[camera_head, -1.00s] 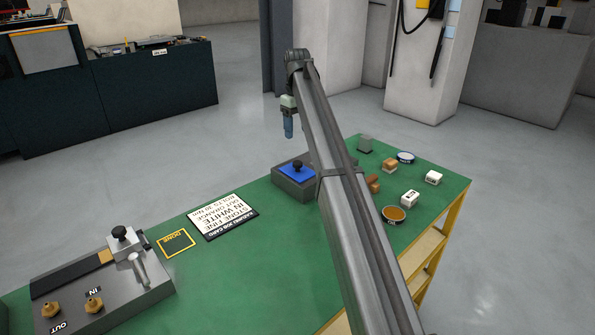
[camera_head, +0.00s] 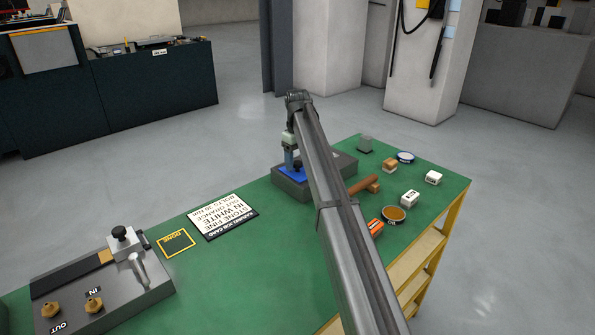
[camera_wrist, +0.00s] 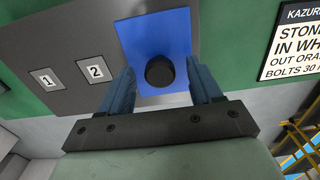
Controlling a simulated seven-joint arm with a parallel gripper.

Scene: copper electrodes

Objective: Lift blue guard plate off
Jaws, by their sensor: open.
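The blue guard plate (camera_head: 291,174) lies on the grey block (camera_head: 282,188) on the green table. In the wrist view the plate (camera_wrist: 178,40) has a round black knob (camera_wrist: 160,71) standing on it. My gripper (camera_head: 293,165) is just over the plate. In the wrist view its two blue fingers (camera_wrist: 163,84) stand open on either side of the knob, with a gap visible on both sides. The grey block (camera_wrist: 60,40) shows labels 1 and 2 left of the plate. My arm hides part of the block in the head view.
A job card (camera_head: 221,216) and a yellow-outlined pad (camera_head: 176,242) lie left of the block. A fixture (camera_head: 150,285) with brass fittings stands at the front left.

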